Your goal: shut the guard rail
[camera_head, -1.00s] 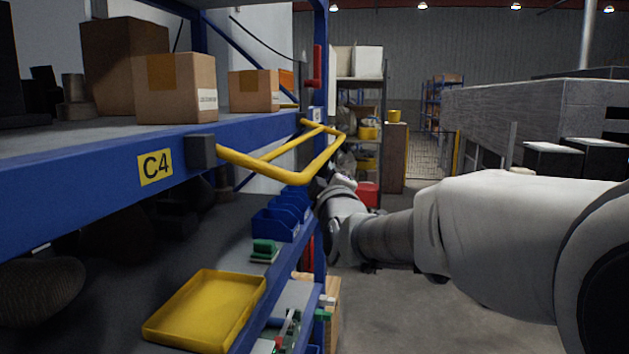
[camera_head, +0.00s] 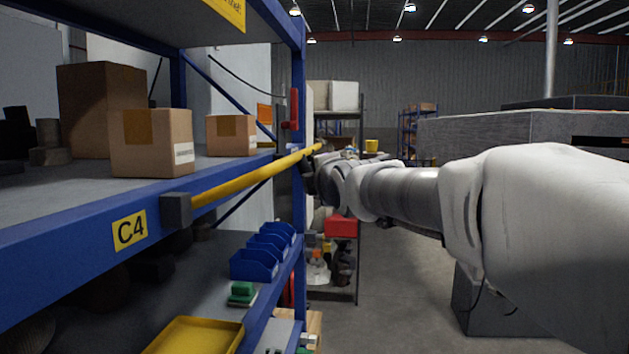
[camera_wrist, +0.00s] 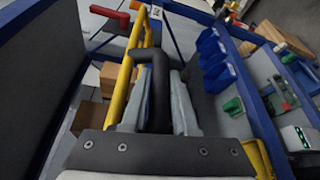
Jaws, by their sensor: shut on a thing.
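The yellow guard rail (camera_head: 255,175) runs from a dark bracket (camera_head: 177,210) on the blue shelf edge towards the far post. It looks nearly edge-on here, and I cannot tell whether it is fully home. My gripper (camera_head: 309,172) is at the rail's far end, mostly hidden behind my wrist. In the wrist view the yellow rail (camera_wrist: 124,85) passes left of the fingers. My gripper (camera_wrist: 158,100) is shut on the rail's black handle (camera_wrist: 160,88), which lies between the two grey fingers.
Cardboard boxes (camera_head: 151,143) stand on the upper shelf (camera_head: 60,210). Blue bins (camera_head: 255,263) and a yellow tray (camera_head: 195,337) sit on the shelf below. A red lever (camera_head: 293,108) is on the blue post near my gripper. The floor on the right has free room.

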